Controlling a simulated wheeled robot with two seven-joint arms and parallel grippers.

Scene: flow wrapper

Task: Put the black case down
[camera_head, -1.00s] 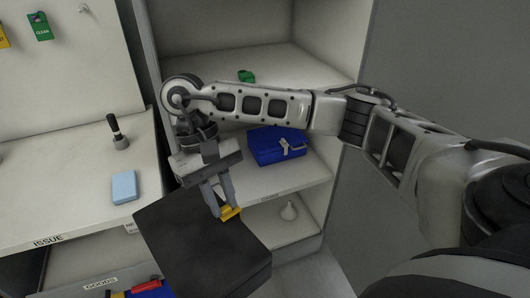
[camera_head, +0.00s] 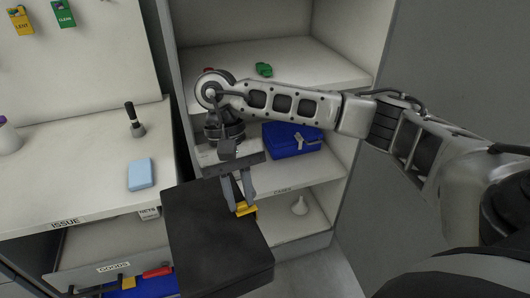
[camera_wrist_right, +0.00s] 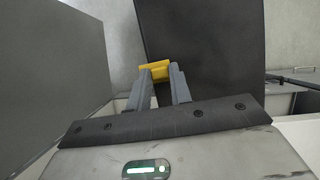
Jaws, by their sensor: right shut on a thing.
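The black case (camera_head: 215,243) hangs from my right gripper (camera_head: 243,205) in the head view, in front of the shelf unit and the drawer. My right gripper is shut on a yellow part at the case's edge, which looks like its handle or latch (camera_head: 246,209). In the right wrist view the fingers (camera_wrist_right: 157,85) close on the yellow part (camera_wrist_right: 155,69), with the dark case (camera_wrist_right: 205,50) beyond them. The case's underside is hidden. My left gripper is not in view.
A shelf unit (camera_head: 318,192) at the centre holds a blue case (camera_head: 290,139), a white funnel (camera_head: 299,206) and a green item (camera_head: 264,69). The counter (camera_head: 75,185) at left carries a light blue block (camera_head: 141,174) and a black-handled tool (camera_head: 134,121). An open drawer (camera_head: 112,267) lies below it.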

